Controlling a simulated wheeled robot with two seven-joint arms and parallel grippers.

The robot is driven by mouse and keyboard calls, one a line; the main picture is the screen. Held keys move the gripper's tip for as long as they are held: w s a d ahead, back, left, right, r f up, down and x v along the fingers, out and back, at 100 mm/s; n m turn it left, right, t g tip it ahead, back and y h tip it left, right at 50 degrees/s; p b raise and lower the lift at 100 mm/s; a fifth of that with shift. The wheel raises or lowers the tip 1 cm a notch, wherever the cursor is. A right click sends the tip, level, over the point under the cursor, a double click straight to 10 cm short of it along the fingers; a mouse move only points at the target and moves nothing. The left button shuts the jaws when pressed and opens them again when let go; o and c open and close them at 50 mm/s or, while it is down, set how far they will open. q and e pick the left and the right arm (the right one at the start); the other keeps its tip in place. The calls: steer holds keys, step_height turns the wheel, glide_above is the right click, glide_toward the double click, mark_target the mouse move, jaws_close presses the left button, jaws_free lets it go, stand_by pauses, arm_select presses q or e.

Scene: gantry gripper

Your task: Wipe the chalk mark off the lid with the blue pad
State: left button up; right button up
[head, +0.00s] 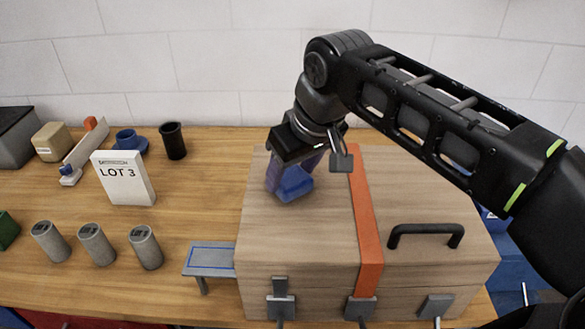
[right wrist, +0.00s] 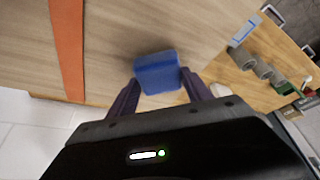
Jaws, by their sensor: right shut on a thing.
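The blue pad (head: 293,185) is at the upper left part of the wooden chest's lid (head: 310,225), left of the orange strap. My right gripper (head: 290,172) is shut on the pad from above. The right wrist view also shows the blue pad (right wrist: 158,73) between the two purple fingers, against the lid's wood. I cannot tell for sure whether the pad touches the lid. I see no clear chalk mark; a faint pale patch may lie around the pad. My left gripper is not in view.
An orange strap (head: 364,215) crosses the lid, with a black handle (head: 425,232) to its right. Latches line the chest's front. A small grey stand (head: 209,258), several grey cylinders (head: 97,243), a LOT 3 sign (head: 124,178) and a black cup (head: 173,141) stand to the left.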

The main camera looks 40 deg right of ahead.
mark_target(294, 193)
steer(key=shift+s+a+f+b, duration=0.1)
steer(key=shift+s+a+b, duration=0.1)
steer(key=shift+s+a, duration=0.4)
steer(key=shift+s+a+b, duration=0.2)
steer(key=shift+s+a, duration=0.2)
steer(key=shift+s, duration=0.35)
steer(key=shift+s+a+f+b, duration=0.15)
steer(key=shift+s+a+b, duration=0.5)
steer(key=shift+s, duration=0.35)
steer(key=shift+s+a, duration=0.45)
steer(key=shift+s, duration=0.2)
steer(key=shift+s+f+b, duration=0.1)
steer(key=shift+f+b, duration=0.05)
steer(key=shift+b, duration=0.2)
steer(key=shift+d, duration=0.25)
steer(key=shift+w+d+f, duration=0.1)
steer(key=shift+w+d, duration=0.5)
steer(key=shift+w, duration=0.15)
steer(key=shift+w+d, duration=0.55)
steer(key=shift+w, duration=0.2)
